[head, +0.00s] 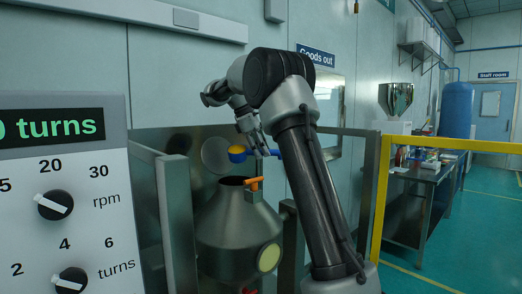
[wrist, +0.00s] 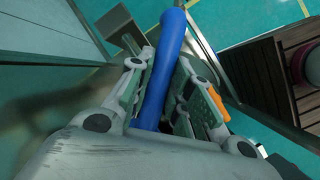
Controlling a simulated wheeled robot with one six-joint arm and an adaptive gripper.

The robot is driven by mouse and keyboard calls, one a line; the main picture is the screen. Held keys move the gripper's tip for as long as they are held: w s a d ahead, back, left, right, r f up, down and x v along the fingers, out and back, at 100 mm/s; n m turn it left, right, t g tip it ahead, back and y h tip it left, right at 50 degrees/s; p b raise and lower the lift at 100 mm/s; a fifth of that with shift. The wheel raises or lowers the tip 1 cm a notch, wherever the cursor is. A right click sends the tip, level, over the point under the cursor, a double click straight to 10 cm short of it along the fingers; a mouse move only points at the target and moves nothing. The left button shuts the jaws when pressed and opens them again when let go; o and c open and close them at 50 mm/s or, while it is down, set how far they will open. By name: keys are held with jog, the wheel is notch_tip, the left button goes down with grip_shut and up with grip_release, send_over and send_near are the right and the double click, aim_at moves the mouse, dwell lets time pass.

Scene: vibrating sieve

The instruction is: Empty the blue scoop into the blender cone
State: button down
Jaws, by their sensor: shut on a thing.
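The blue scoop (head: 237,156) shows in the head view above the blender cone, its bowl to the left of my gripper and yellow-orange contents visible at its top. My gripper (head: 258,150) is shut on the scoop's handle. In the wrist view the blue handle (wrist: 163,75) runs between the fingers of my gripper (wrist: 172,85); the bowl is not clear there. The blender cone (head: 238,232) is grey metal with a dark open mouth at its top, below the scoop. An orange lever (head: 254,181) sits at its rim and also shows in the wrist view (wrist: 212,97).
A control panel (head: 62,195) with dials stands at the left. Grey guard posts (head: 174,222) flank the cone. A yellow rail (head: 450,143) and a steel bench (head: 418,180) are at the right. The green floor beyond is mostly clear.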

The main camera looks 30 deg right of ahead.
jog(key=shift+s+a+f+t+h, duration=0.15)
jog(key=shift+s+t+h, duration=0.1)
jog(key=shift+t+h, duration=0.6)
jog(key=shift+s+a+f+m+t+h, duration=0.3)
jog(key=shift+f+m+t+h, duration=0.2)
jog(key=shift+t+h, duration=0.6)
jog(key=shift+s+a+f+m+t+h, duration=0.15)
jog(key=shift+s+f+m+t+h, duration=0.25)
jog(key=shift+t+h, duration=0.75)
jog(key=shift+s+a+f+m+t+h, duration=0.25)
jog(key=shift+f+m+t+h, duration=0.35)
jog(key=shift+t+h, duration=0.5)
